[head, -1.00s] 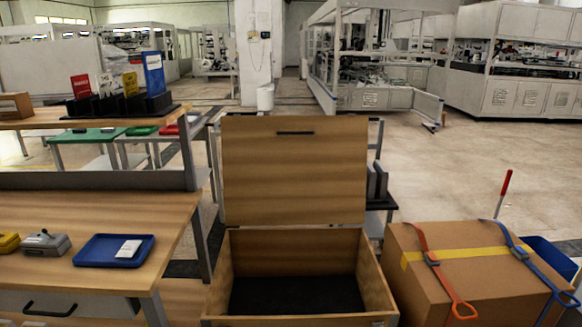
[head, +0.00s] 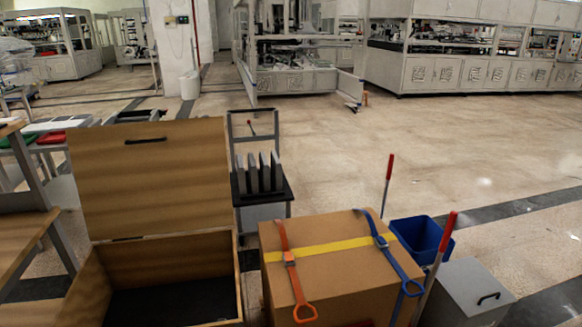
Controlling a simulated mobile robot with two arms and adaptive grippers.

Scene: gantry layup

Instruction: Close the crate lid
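The wooden crate (head: 241,290) stands at the lower left of the head view, with a dark floor inside; it looks empty. Its lid (head: 150,185) is open, standing up and leaning back from the rear edge. A dark handle (head: 146,140) sits near the lid's top edge. The front of the crate is cut off by the picture's lower edge. Neither of my grippers is in view.
Right of the crate is a cardboard box (head: 330,255) with yellow tape, an orange strap and a blue strap. A cart with grey plates (head: 262,175) stands behind. A blue bin (head: 420,238) and a grey box (head: 465,292) are further right. Open floor lies beyond.

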